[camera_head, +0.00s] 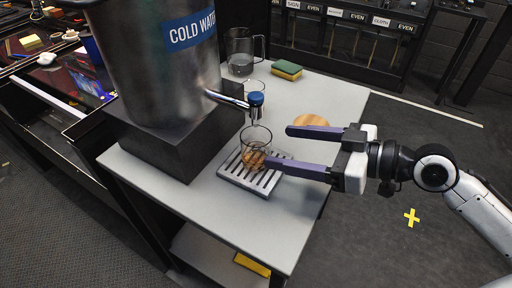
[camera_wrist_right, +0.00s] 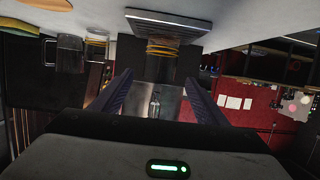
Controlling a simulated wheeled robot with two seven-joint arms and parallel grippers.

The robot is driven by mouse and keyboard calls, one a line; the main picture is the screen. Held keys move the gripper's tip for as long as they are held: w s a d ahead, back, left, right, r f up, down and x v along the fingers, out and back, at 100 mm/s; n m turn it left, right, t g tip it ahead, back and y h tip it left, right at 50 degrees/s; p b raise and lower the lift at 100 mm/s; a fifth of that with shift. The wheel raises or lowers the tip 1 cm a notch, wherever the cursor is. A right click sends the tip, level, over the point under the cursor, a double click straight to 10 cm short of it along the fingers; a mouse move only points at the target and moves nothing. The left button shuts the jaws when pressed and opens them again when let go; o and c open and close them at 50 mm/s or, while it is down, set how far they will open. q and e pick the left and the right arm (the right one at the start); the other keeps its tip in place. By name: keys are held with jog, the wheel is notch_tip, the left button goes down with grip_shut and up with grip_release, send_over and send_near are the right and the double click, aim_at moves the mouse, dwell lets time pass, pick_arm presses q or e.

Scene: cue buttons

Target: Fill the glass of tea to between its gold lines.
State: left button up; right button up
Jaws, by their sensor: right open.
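The glass of tea (camera_head: 257,136) stands upright on the slatted drip tray (camera_head: 226,172), below the tap with its blue top (camera_head: 256,98). Amber-brown colour shows in its lower part; the level against the gold lines is too small to read. In the right wrist view the glass (camera_wrist_right: 165,48) shows yellow-gold bands near the drip tray (camera_wrist_right: 166,20), beyond and between the fingers. My right gripper (camera_head: 279,146) is open at the glass's right side. Its nearer fingertip overlaps the glass's edge in the head view; I cannot tell if they touch. My left gripper is not in view.
The metal cold water tank (camera_head: 160,70) stands on a dark block (camera_head: 165,143) left of the tray. Behind the tap are a glass pitcher (camera_head: 240,55), another glass (camera_head: 252,85) and a sponge (camera_head: 287,70). A round wooden disc (camera_head: 311,120) lies behind my right gripper. The counter's front is clear.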

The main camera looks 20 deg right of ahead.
dwell(0.4)
grip_shut()
dwell(1.5)
